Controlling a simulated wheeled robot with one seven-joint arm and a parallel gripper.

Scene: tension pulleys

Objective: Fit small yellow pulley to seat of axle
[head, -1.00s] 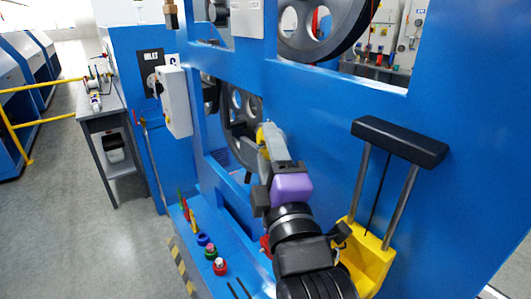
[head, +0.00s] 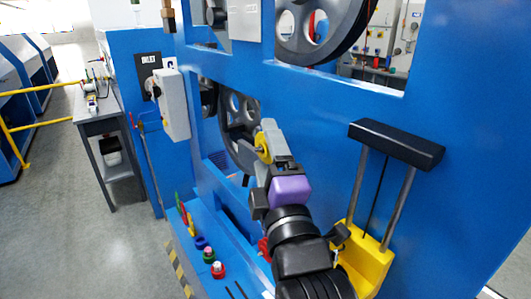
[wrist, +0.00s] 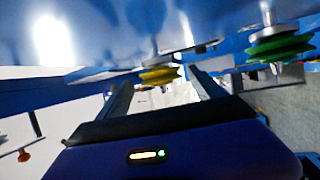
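The small yellow pulley (wrist: 159,76) lies between the tips of my gripper's two fingers in the wrist view, with a visible gap on each side. A grey axle (wrist: 155,48) shows directly behind and above it, and a pin tip shows below; the pulley looks to be on this axle, but blur hides how fully it is seated. My gripper (wrist: 160,84) appears open around it. In the head view the yellow pulley (head: 263,148) shows beside the grey fingers of my gripper (head: 268,136), in front of the blue machine frame.
A green pulley (wrist: 281,44) sits on a neighbouring axle at the right. The blue frame (head: 310,125) stands close to my arm. A yellow block with rods and a black bar (head: 397,142) is at right. Coloured parts (head: 208,253) stand on the blue ledge below.

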